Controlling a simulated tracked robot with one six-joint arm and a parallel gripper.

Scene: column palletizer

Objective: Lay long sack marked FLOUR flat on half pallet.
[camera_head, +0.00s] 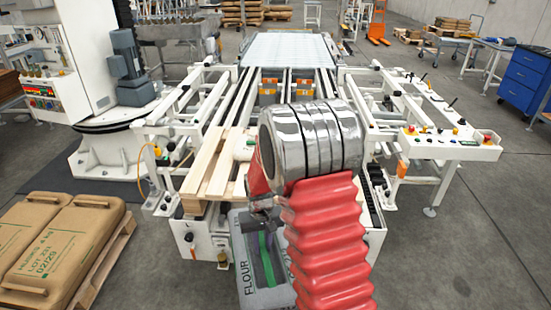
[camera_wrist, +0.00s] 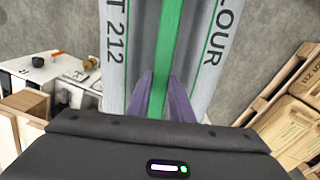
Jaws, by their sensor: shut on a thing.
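The long grey sack marked FLOUR (camera_head: 250,291), with a green stripe, is at the bottom middle of the head view, partly hidden by my red-sleeved arm. In the wrist view the sack (camera_wrist: 200,30) runs up out of the picture, with its stripe between my purple fingers. My gripper (camera_wrist: 164,88) is shut on the sack around the stripe. In the head view my gripper (camera_head: 266,240) is partly hidden by my arm. The half pallet (camera_head: 212,165), with pale wooden slats, lies on the near end of the conveyor, beyond the sack. My arm covers its right part.
White conveyor rails and frames (camera_head: 180,115) flank the pallet. Brown sacks (camera_head: 60,245) lie on a wooden pallet at the lower left. A white machine with a grey motor (camera_head: 130,70) stands at the left. A control panel (camera_head: 450,142) is at the right.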

